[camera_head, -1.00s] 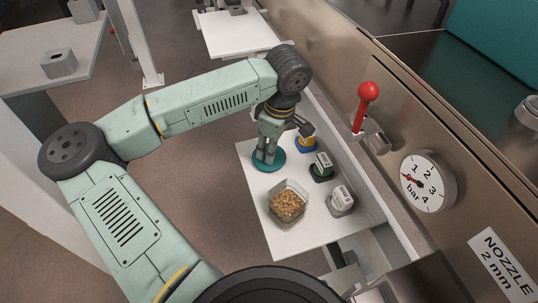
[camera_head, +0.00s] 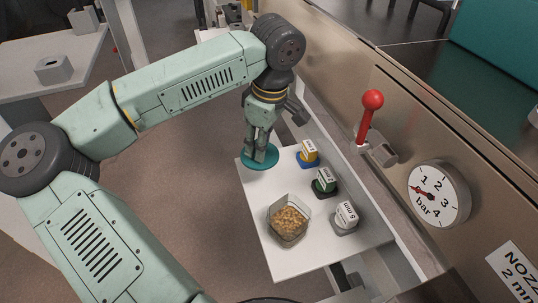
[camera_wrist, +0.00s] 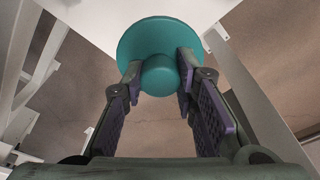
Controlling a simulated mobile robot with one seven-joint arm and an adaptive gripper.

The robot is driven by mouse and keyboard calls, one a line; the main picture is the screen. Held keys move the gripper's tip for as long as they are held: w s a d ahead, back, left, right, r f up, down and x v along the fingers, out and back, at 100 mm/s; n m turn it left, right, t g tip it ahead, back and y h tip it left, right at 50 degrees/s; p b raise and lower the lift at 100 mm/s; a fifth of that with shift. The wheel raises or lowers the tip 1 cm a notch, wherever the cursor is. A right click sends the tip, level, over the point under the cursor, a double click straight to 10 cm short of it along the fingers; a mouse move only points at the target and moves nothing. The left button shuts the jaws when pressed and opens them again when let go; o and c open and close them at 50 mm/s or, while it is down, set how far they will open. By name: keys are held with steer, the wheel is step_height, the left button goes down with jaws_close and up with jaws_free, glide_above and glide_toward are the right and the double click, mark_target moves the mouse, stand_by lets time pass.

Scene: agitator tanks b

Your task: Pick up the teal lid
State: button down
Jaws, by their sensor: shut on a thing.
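The teal lid (camera_head: 259,163) is a round disc with a thick knob. In the wrist view the disc (camera_wrist: 135,38) faces me, and the knob stands between the finger pads. My gripper (camera_head: 258,148) points down and is shut on the knob; the wrist view shows a finger on each side of it (camera_wrist: 160,78). In the head view the lid appears over the far left corner of the white table and seems to be held above it. The fingers partly hide the lid in the head view.
A square clear container of brown bits (camera_head: 289,222) stands open on the white table (camera_head: 290,262). A red-knobbed lever (camera_head: 371,105) and a gauge (camera_head: 438,194) are on the metal panel.

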steer(key=s+a+b, duration=0.2)
steer(key=a, duration=0.6)
steer(key=s+a+b, duration=0.2)
steer(key=s+a, duration=0.1)
steer(key=a, duration=0.6)
steer(key=shift+s, duration=0.25)
